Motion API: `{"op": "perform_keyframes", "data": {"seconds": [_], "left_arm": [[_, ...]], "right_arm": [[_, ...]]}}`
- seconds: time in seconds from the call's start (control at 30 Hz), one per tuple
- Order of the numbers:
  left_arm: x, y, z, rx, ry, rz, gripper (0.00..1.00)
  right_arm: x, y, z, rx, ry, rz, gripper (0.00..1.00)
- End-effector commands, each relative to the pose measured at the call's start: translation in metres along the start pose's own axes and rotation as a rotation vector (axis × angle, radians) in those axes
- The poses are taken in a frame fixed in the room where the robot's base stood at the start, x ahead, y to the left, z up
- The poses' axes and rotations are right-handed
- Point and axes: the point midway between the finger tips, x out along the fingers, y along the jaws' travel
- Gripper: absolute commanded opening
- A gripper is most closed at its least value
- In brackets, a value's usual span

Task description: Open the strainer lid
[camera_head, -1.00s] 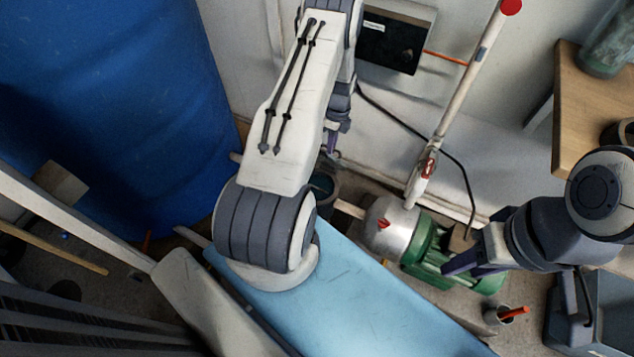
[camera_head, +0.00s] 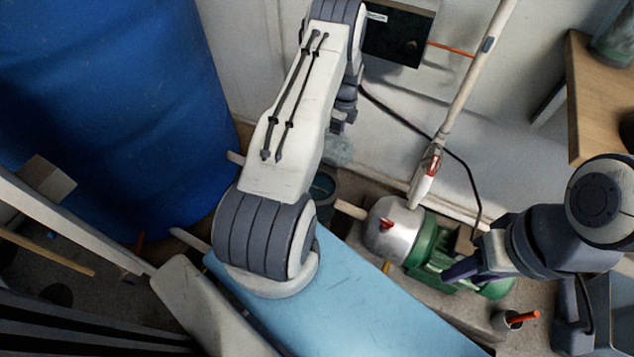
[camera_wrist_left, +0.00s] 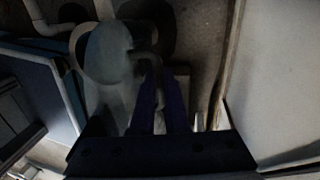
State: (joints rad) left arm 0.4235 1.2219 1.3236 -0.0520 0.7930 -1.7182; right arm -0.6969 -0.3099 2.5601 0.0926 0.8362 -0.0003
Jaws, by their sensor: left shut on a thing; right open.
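My left gripper (camera_wrist_left: 160,88) has its purple fingers shut on the handle of a round, translucent grey lid (camera_wrist_left: 108,52) in the left wrist view. In the head view this lid (camera_head: 338,150) shows below my left wrist, partly hidden by my forearm. The strainer (camera_head: 322,187) is a round dark body with its open top showing, just below the lid in the picture. The lid appears apart from it. My right gripper (camera_head: 463,268) is open and empty, over the green pump at right.
The pump (camera_head: 430,250) with a silver end stands right of the strainer. A light pipe (camera_head: 465,95) with a red-handled valve rises behind it. A blue barrel (camera_head: 110,110) fills the left. A blue panel (camera_head: 350,290) lies in front, and a wooden table (camera_head: 595,90) stands at right.

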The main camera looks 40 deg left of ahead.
Motion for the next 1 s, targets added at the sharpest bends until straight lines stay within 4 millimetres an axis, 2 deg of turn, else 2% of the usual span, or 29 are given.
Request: {"op": "perform_keyframes", "data": {"seconds": [0.03,0.07,0.1,0.13,0.53,1.0], "left_arm": [[0.0,0.001,0.0,0.0,0.0,0.001,0.0],[0.0,0.001,0.0,0.0,0.0,0.001,0.2],[0.0,0.001,0.0,0.0,0.0,0.001,0.35],[0.0,0.001,0.0,0.0,0.0,0.001,0.4],[-0.001,0.001,-0.003,0.001,0.0,0.001,0.4],[-0.001,0.001,-0.041,0.002,0.0,0.002,0.4]], "right_arm": [[-0.001,0.0,0.0,0.0,0.0,0.0,0.42],[-0.001,0.0,0.0,0.0,0.0,0.0,0.42],[-0.001,0.0,0.0,0.0,0.0,0.0,0.42],[-0.001,0.0,0.0,0.0,0.0,0.0,0.42],[-0.002,0.0,0.0,0.0,0.0,0.0,0.42],[-0.009,-0.001,-0.001,0.0,0.0,0.0,0.42]]}}
